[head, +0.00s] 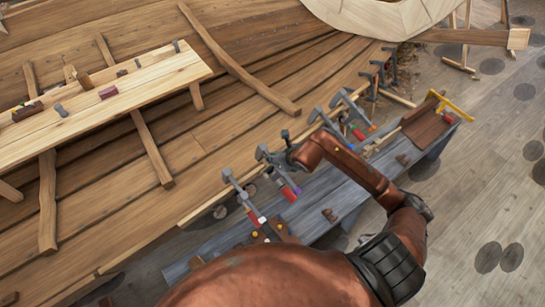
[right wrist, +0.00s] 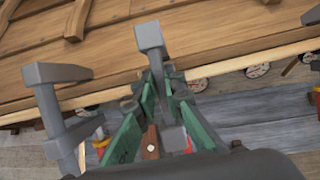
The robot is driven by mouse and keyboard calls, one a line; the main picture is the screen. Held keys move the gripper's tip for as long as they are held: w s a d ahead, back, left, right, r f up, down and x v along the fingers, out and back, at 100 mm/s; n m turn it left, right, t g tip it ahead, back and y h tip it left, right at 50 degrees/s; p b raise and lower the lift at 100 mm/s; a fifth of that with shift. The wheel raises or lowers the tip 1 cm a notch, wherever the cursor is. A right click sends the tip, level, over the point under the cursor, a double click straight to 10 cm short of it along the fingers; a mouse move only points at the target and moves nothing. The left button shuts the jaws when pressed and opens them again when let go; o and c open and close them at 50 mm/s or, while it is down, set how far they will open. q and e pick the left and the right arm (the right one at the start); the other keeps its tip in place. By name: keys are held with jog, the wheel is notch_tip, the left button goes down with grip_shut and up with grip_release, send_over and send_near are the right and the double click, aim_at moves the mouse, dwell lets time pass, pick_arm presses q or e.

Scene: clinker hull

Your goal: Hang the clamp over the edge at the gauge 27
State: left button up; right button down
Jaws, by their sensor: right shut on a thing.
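My right gripper (head: 284,152) is shut on a grey clamp (head: 264,153) with a red handle, at the hull's edge strip. In the right wrist view its green fingers (right wrist: 166,90) pinch the bar of the clamp (right wrist: 149,38), whose head reaches over the hull side of the pale edge (right wrist: 112,94). I cannot tell whether the clamp touches the edge. Round gauges (right wrist: 199,85) lie along the edge to the right of the gripper; another disc (head: 220,212) shows in the head view. Their numbers are too small to read. My left gripper is out of view.
Another clamp (head: 236,186) stands close on the left, also in the right wrist view (right wrist: 62,120). Several clamps (head: 326,121) stand farther right along the edge. A grey bench (head: 335,200) runs beside the hull, with a yellow-handled tool (head: 450,106). A plank (head: 150,88) with blocks lies upper left.

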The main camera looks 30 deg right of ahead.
jog(key=shift+w+f, duration=0.1)
dwell(0.3)
jog(key=shift+b, duration=0.35)
jog(key=c, duration=1.9)
grip_release()
jog(key=shift+s+f, duration=0.1)
jog(key=shift+s, duration=0.15)
jog(key=shift+c, duration=0.2)
jog(key=shift+f, duration=0.15)
jog(key=shift+s, duration=0.1)
jog(key=v, duration=1.2)
